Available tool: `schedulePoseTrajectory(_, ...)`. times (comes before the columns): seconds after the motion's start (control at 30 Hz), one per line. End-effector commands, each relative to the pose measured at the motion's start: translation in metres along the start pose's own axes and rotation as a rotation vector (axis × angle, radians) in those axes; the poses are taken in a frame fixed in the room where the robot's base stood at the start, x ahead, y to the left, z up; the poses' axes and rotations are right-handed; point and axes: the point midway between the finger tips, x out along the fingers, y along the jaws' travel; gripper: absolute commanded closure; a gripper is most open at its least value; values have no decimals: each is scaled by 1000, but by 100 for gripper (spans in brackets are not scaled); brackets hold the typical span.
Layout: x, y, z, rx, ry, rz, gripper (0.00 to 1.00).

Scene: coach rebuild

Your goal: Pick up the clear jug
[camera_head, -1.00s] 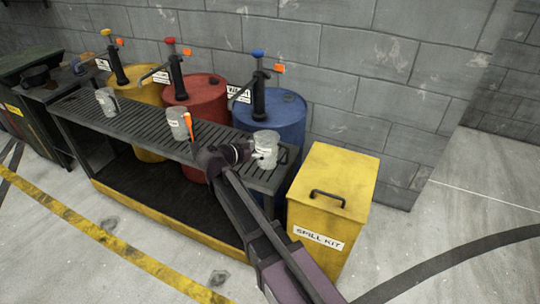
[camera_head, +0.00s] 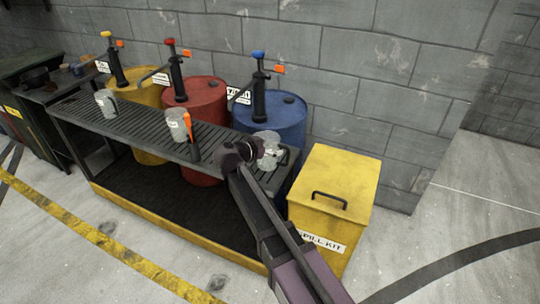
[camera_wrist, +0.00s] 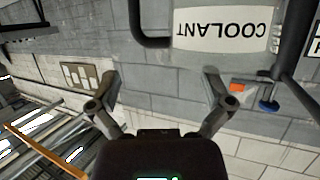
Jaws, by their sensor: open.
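A clear, greyish jug (camera_head: 271,139) with a dark handle is at the right end of the slatted bench, in front of the blue drum. My gripper (camera_head: 246,153) is right beside it on its near left side and hides part of it. Whether the jug stands upright or leans is unclear. In the wrist view, the jug's white COOLANT label (camera_wrist: 225,30) appears upside down at the top, with a dark handle at its left. My gripper's two fingers (camera_wrist: 160,86) are spread with nothing between them, and the label lies beyond the tips. Whether they touch the jug is unclear.
Two similar jugs, one plain (camera_head: 106,103) and one with an orange part (camera_head: 178,125), stand farther left on the bench (camera_head: 140,121). Yellow, red and blue (camera_head: 290,117) drums with pumps line the wall. A yellow spill kit box (camera_head: 345,175) stands close at the right.

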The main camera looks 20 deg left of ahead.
Motion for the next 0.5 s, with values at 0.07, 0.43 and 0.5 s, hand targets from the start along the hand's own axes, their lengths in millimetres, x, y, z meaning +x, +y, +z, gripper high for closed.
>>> schedulePoseTrajectory(0.07,11,-2,2,0,0,2,0)
schedulePoseTrajectory(0.43,41,-2,1,1,0,1,0)
schedulePoseTrajectory(0.5,42,-2,1,1,0,1,0)
